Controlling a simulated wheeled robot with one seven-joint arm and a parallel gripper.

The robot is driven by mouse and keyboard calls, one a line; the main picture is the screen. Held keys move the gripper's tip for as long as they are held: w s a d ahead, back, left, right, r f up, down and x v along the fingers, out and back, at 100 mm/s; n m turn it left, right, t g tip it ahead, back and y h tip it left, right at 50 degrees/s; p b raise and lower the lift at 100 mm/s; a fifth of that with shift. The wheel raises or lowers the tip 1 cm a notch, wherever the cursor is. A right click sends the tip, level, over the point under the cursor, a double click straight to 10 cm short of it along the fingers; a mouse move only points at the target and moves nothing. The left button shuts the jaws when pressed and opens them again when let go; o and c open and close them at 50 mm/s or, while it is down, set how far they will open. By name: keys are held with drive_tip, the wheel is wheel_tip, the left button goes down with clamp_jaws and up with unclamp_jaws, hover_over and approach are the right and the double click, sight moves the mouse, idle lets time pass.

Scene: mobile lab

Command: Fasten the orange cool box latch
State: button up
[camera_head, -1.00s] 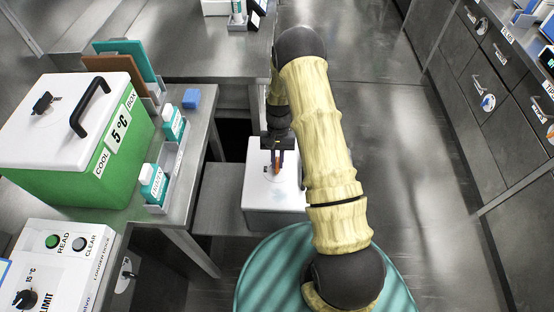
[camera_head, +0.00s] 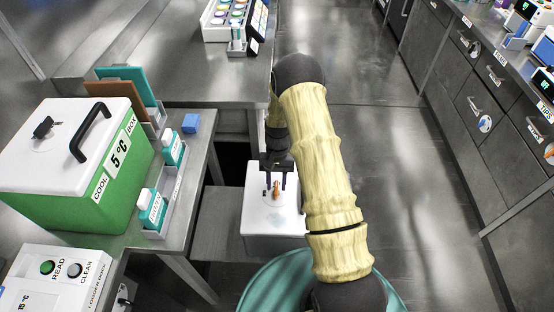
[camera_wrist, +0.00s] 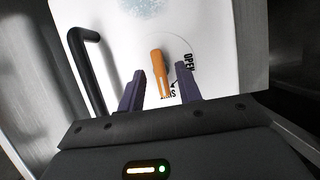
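The orange latch (camera_wrist: 161,72) sits on the white lid of a cool box (camera_wrist: 215,35), inside a thin printed circle with OPEN and SHUT markings. In the head view the latch (camera_head: 276,189) is small on the white box (camera_head: 258,216), low beside the bench. My gripper (camera_head: 276,182) points down over the lid. In the wrist view its two purple fingers (camera_wrist: 162,85) are apart, one on each side of the latch, with visible gaps. It holds nothing.
A black lid handle (camera_wrist: 90,70) stands left of my fingers in the wrist view. A green cool box (camera_head: 85,165) and bottles in a rack (camera_head: 165,195) stand on the left bench. Drawers (camera_head: 490,110) line the right, with open floor between.

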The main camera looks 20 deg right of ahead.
drive_tip(key=v, duration=1.6)
drive_tip(key=shift+r, duration=0.3)
drive_tip(key=shift+w+d, duration=0.1)
drive_tip(key=shift+w, duration=0.05)
drive_tip(key=s+a+r+n+t+p, duration=0.1)
drive_tip(key=s+r+n+t+p, duration=0.1)
drive_tip(key=s+r, duration=0.8)
drive_tip(key=s+a+r+n+t+h+p, duration=0.1)
drive_tip(key=s+r+t+p, duration=0.3)
drive_tip(key=s+r+p, duration=0.3)
drive_tip(key=s+r, duration=0.2)
drive_tip(key=s, duration=0.2)
drive_tip(key=shift+a+r+n+t, duration=0.35)
drive_tip(key=shift+r+n+t, duration=0.05)
